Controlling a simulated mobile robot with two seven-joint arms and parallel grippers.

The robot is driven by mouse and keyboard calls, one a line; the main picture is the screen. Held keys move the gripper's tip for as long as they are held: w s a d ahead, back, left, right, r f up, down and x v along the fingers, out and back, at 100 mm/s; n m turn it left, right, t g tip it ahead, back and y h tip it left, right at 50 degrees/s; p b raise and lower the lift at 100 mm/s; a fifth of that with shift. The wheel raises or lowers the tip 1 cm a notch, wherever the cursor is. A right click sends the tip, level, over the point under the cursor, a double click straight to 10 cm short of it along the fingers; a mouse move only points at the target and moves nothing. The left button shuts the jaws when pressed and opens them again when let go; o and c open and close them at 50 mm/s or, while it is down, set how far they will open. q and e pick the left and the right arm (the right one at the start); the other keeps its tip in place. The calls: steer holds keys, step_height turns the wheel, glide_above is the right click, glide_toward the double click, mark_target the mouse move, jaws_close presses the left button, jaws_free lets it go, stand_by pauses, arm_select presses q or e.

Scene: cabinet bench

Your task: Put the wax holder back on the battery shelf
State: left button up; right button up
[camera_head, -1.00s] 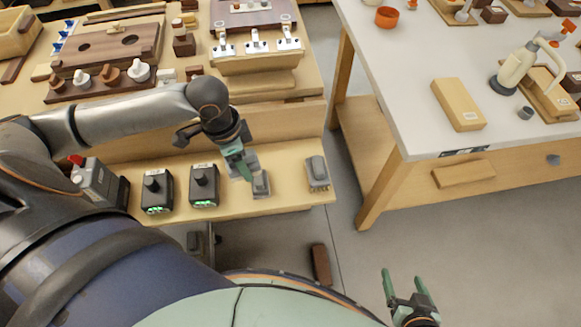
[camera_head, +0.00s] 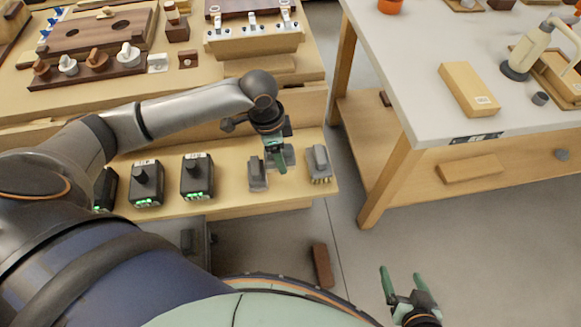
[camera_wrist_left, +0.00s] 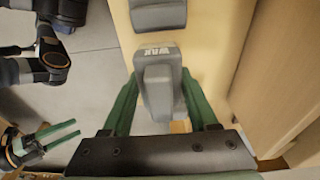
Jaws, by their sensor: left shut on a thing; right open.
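The wax holder (camera_wrist_left: 158,88), a grey block with a label reading WAX, is between the two green fingers of my left gripper (camera_wrist_left: 164,108) in the left wrist view. In the head view my left gripper (camera_head: 277,152) is over the low wooden battery shelf (camera_head: 225,204), between two other grey blocks. The wax holder (camera_head: 289,155) shows partly behind the fingers there. I cannot tell whether its base touches the shelf. My right gripper (camera_head: 404,283) is open and empty above the floor, at the lower right.
One grey block (camera_head: 257,174) is left of my left gripper and another (camera_head: 319,162) is right of it, both close. Black units with green lights (camera_head: 197,177) stand further left on the shelf. A white-topped table (camera_head: 425,70) is at the right, with a floor gap between.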

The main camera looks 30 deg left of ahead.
mark_target(290, 174)
arm_select(q)
steer(key=shift+w+d+f, duration=0.3)
steer(key=shift+w+f, duration=0.05)
steer(key=shift+f, duration=0.15)
steer(key=shift+w+d+f, duration=0.3)
steer(key=shift+f, duration=0.15)
steer(key=shift+w+d+f+b, duration=0.25)
steer(key=shift+f+b, duration=0.1)
steer(key=shift+f, duration=0.1)
step_height(290, 174, down, 3)
steer(key=shift+f+b, duration=0.2)
steer(key=shift+b, duration=0.35)
steer(key=o, duration=1.3)
